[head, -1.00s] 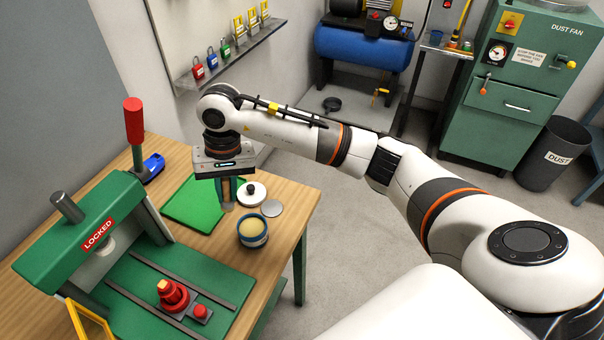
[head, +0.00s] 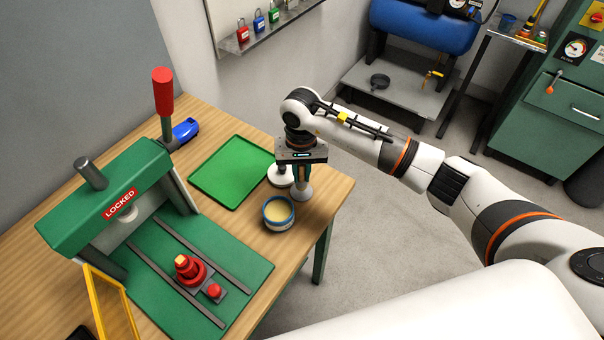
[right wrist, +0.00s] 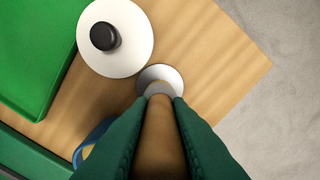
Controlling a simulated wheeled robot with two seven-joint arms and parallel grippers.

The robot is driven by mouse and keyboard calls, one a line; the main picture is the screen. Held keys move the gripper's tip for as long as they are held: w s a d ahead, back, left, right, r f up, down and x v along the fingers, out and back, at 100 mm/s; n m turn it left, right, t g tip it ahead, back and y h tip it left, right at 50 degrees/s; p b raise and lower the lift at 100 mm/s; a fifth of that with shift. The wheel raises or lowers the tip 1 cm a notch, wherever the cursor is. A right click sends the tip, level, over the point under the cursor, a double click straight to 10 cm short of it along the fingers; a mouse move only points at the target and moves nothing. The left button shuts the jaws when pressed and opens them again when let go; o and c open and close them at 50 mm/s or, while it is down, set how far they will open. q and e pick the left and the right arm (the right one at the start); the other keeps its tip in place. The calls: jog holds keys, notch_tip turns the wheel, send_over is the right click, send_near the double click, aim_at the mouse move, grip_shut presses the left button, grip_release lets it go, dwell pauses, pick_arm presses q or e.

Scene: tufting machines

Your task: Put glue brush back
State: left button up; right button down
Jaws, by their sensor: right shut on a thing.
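My right gripper (head: 302,180) is shut on the glue brush, over the right end of the wooden bench. In the right wrist view the brush's brown handle (right wrist: 160,140) lies between the green fingers (right wrist: 158,125). Its pale lower end points down over a small round metal disc (right wrist: 150,75). I cannot tell whether the brush touches the disc, which is mostly hidden behind the gripper in the head view. The open glue pot (head: 278,220), blue-rimmed with yellowish glue, stands just left and nearer. My left gripper is not in view.
A white lid with a black knob (right wrist: 117,42) lies beside the disc. A green tray (head: 233,172) lies left of it. The bench edge is close on the right.

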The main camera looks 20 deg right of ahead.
aim_at(301, 185)
notch_tip(301, 185, down, 2)
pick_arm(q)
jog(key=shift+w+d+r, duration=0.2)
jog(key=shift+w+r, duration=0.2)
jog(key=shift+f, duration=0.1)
pick_arm(e)
jog(key=shift+f, duration=0.1)
jog(key=shift+f, duration=0.15)
jog(key=c, duration=1.3)
grip_release()
jog(key=shift+c, duration=0.2)
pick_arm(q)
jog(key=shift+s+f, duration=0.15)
